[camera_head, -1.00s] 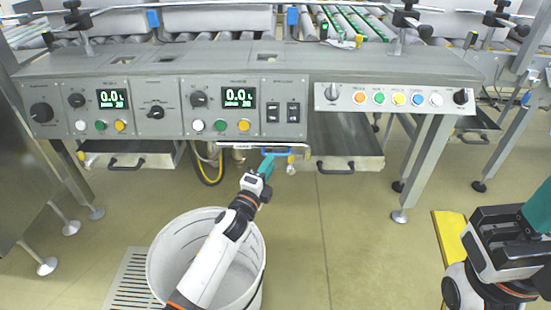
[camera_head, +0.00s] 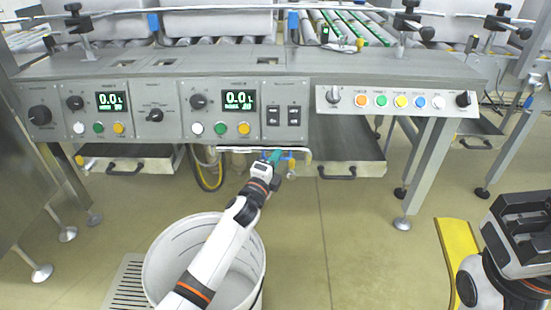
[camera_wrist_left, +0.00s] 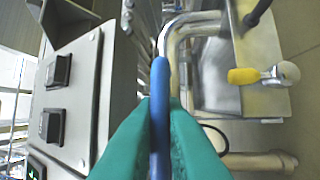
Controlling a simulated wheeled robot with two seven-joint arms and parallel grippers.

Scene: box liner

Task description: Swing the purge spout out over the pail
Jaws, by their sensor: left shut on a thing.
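The purge spout (camera_wrist_left: 187,30) is a bent bright metal pipe. In the head view the spout (camera_head: 307,154) runs under the front edge of the control panel, its bent end to the right of my left gripper. My left gripper (camera_head: 274,157) has teal fingers shut on the spout's blue handle. In the left wrist view the blue handle (camera_wrist_left: 160,100) stands between the fingers. The white pail (camera_head: 157,252) is on the floor below, left of the gripper, partly hidden by my left arm. My right gripper (camera_head: 522,220) is at the right edge, away from the spout; its fingers are unclear.
A yellow-handled valve (camera_wrist_left: 243,76) sits close to the spout. Drawer-like trays (camera_head: 345,158) hang on both sides under the panel. A floor grate (camera_head: 126,290) lies left of the pail, and a table leg (camera_head: 428,170) stands to the right. Floor between pail and leg is clear.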

